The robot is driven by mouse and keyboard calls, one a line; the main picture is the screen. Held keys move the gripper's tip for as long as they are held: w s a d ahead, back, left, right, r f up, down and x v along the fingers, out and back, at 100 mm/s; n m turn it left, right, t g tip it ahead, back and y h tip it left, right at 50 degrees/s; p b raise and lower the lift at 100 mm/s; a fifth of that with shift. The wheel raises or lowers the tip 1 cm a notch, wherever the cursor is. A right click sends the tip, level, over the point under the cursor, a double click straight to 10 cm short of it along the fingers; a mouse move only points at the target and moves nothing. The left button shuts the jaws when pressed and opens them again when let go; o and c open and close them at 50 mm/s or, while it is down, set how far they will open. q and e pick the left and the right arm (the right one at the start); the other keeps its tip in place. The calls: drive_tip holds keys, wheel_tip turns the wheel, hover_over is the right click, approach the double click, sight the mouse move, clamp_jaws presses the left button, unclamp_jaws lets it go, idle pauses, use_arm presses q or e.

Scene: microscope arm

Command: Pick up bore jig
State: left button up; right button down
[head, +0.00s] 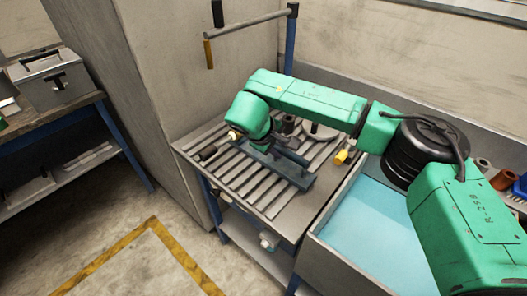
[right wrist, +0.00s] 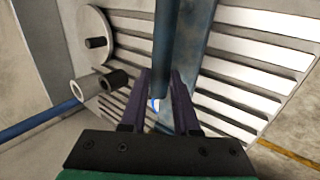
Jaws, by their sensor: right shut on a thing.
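What I take to be the bore jig (head: 294,174) is a dark blue-grey piece with a long flat plate, over the slatted table top (head: 232,180) in the head view. In the right wrist view the jig (right wrist: 164,45) shows a round upright post with a worn blue-grey plate behind it. My right gripper (head: 270,147) reaches down over it from the green arm. Its dark fingers (right wrist: 162,88) are shut on the post. I cannot tell whether the plate touches the slats. My left gripper is not in view.
A grey bin with a light blue floor (head: 357,220) adjoins the table on the right. A round disc (head: 320,131) and small cylinders (head: 208,152) are on the slats. A pole with a horizontal bar (head: 250,22) rises behind.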

drive_tip(key=shift+w+r, duration=0.15)
drive_tip(key=shift+r, duration=0.05)
drive_tip(key=shift+r, duration=0.3)
wheel_tip(320, 180, up, 7)
drive_tip(key=p, duration=0.2)
drive_tip(key=shift+w+r+p, duration=0.15)
drive_tip(key=shift+p, duration=0.25)
wheel_tip(320, 180, up, 12)
drive_tip(key=p, duration=1)
drive_tip(key=shift+s, duration=0.2)
drive_tip(key=shift+f+b, duration=4.35)
drive_tip(key=shift+f, duration=5.15)
